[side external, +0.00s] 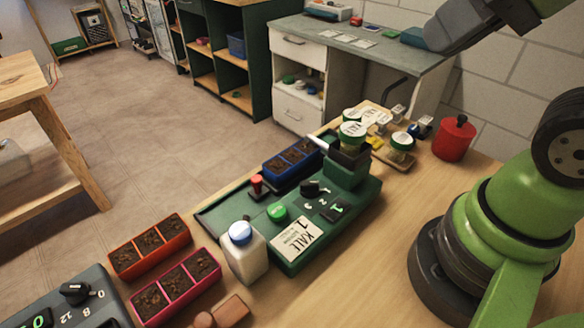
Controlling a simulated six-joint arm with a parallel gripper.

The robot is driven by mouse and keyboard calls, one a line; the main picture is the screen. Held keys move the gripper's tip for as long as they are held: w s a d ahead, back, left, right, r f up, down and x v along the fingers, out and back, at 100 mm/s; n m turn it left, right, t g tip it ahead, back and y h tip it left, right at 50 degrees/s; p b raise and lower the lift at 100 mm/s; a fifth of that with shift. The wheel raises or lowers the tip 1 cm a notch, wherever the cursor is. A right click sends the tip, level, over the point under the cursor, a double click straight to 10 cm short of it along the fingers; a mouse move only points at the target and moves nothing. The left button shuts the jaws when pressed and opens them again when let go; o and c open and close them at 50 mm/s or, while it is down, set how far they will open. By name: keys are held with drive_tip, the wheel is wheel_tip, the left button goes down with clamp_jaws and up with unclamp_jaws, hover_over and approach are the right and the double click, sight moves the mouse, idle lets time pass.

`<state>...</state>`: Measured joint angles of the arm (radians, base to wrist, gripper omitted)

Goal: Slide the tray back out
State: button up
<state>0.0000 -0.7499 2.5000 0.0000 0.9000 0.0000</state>
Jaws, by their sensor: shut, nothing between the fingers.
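A blue tray (289,163) with soil-filled cells sits at the far edge of a green machine (300,252). Its right end is close to the machine's raised dark head (345,165); I cannot tell whether part of it is hidden there. A red-topped peg (257,184) stands near the tray's left end. The machine's top carries a green button (277,212), a black knob (310,188) and a white label. My gripper (436,40) shows at the upper right, shut and empty, well above and apart from the tray.
A white bottle with a blue cap (242,250) stands at the machine's front left. An orange tray (150,246) and a pink tray (176,288) lie farther left, beside a grey control box (75,305).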

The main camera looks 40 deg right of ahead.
drive_tip(key=o, duration=0.3)
drive_tip(key=shift+w, duration=0.1)
drive_tip(key=shift+o, duration=1)
drive_tip(key=shift+w+a+r+n, duration=0.1)
drive_tip(key=shift+w+r+n, duration=0.05)
drive_tip(key=shift+w+n, duration=0.2)
drive_tip(key=n+g+h, duration=0.2)
drive_tip(key=n+g, duration=0.6)
drive_tip(key=n, duration=0.8)
hover_over(256, 179)
wheel_tip(256, 179, down, 18)
drive_tip(key=shift+w+f, duration=0.3)
drive_tip(key=shift+f, duration=0.25)
drive_tip(key=f, duration=0.9)
drive_tip(key=shift+s, duration=0.2)
drive_tip(key=shift+c, duration=0.5)
